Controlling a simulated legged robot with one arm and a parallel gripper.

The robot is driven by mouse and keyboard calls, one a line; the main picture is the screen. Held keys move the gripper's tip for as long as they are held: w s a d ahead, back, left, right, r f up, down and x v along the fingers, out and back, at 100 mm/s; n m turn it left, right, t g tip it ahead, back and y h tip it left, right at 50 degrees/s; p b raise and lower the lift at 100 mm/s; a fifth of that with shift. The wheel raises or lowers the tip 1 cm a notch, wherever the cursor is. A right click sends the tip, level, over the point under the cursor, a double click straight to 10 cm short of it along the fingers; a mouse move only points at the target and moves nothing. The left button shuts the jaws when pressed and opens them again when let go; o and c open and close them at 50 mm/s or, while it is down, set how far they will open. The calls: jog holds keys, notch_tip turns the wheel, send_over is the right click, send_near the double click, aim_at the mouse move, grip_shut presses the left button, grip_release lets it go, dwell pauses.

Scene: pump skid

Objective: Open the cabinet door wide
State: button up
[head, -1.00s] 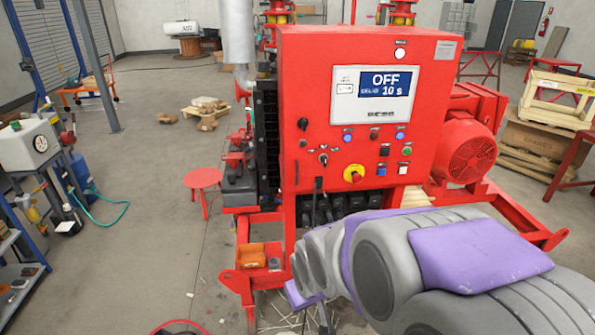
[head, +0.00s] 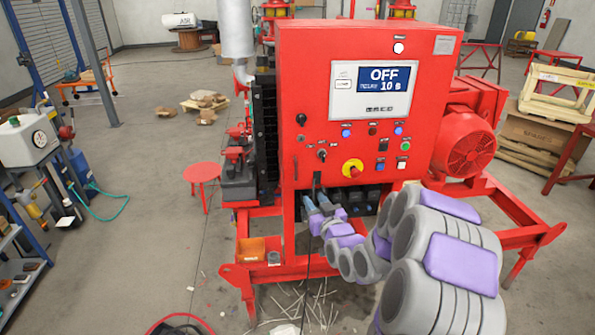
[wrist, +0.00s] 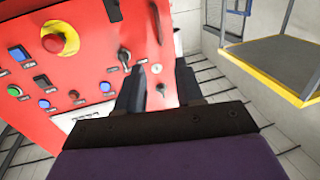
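The red cabinet (head: 365,100) stands in the centre of the head view, its front door (head: 310,90) looking shut. The door carries an OFF display, coloured buttons and a red-and-yellow stop knob (head: 353,170). A dark handle-like piece (head: 317,181) sits at the door's lower left; it seems to show at the top of the wrist view (wrist: 113,9). My gripper (head: 318,203) is just below and in front of this piece. In the wrist view my gripper (wrist: 160,82) has its two dark fingers apart, with nothing between them. Whether it touches the door is unclear.
A red motor (head: 465,148) stands right of the cabinet. A red stool (head: 202,175) and an orange bin (head: 250,249) are to the left. Red frame rails (head: 520,215) run low at the right.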

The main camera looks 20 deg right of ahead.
aim_at(296, 169)
jog(key=w, duration=0.5)
jog(key=w+d, duration=0.1)
jog(key=w, duration=0.5)
jog(key=w+b, duration=0.1)
jog(key=w, duration=0.5)
jog(key=shift+w+d, duration=0.2)
jog(key=shift+d, duration=0.05)
jog(key=shift+c, duration=0.4)
grip_shut()
dwell(0.8)
